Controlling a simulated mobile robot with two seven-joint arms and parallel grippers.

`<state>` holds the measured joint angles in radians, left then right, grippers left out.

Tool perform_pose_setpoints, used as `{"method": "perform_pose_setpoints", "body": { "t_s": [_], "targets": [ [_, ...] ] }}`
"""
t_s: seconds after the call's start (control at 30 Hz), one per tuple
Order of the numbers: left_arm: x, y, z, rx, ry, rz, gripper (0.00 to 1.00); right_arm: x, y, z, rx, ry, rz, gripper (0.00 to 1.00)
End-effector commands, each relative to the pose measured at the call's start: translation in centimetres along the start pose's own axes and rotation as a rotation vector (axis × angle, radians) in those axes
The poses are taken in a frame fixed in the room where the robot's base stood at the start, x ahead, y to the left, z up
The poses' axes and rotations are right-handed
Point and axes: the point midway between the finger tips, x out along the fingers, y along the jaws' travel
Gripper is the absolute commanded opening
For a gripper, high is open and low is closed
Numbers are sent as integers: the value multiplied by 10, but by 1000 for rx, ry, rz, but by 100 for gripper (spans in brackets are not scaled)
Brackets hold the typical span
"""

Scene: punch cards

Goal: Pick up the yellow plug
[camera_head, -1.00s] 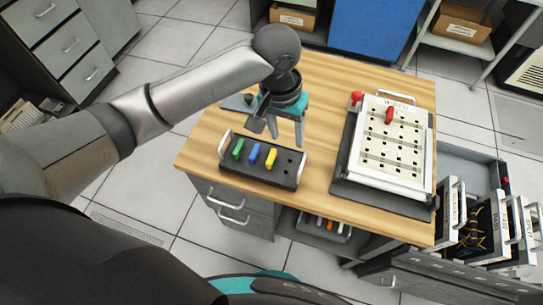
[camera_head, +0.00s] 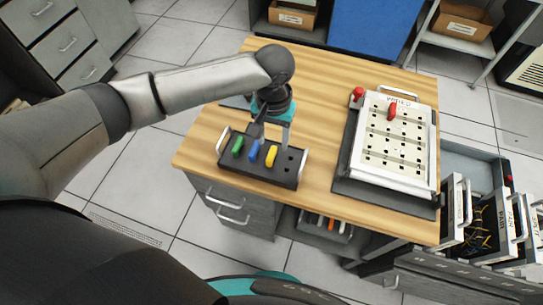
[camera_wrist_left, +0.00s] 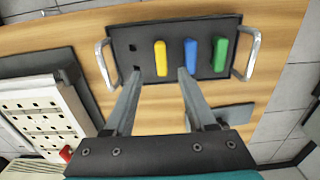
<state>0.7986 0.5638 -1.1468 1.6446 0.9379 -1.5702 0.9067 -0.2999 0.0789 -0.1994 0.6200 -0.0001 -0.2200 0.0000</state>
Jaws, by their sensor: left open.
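The yellow plug (camera_head: 271,157) stands in a black holder (camera_head: 288,177) on the wooden table, to the right of a blue plug (camera_head: 254,151) and a green plug (camera_head: 238,146). In the left wrist view the yellow plug (camera_wrist_left: 161,58) lies between the lines of the two fingers, just beyond their tips. My left gripper (camera_head: 271,138) is open and empty, low over the back edge of the holder. In the left wrist view the left gripper (camera_wrist_left: 160,76) shows both fingers apart. My right gripper is not seen.
A white punch board (camera_head: 395,140) with a red plug (camera_head: 392,112) in it lies on a dark base at the right of the table. The holder has two metal handles at its ends. The tabletop between holder and board is clear.

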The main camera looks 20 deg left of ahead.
Motion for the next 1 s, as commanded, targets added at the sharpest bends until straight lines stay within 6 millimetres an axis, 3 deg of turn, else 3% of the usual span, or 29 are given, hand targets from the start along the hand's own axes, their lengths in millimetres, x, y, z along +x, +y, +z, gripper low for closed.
{"method": "perform_pose_setpoints", "body": {
  "t_s": [0.33,0.67,1.0],
  "targets": [
    [46,-3,4,0,-1,-1,56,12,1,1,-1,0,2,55],
    [52,-2,4,1,1,0,56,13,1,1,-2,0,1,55],
    [52,-2,4,1,1,0,19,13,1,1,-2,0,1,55]
  ]
}}
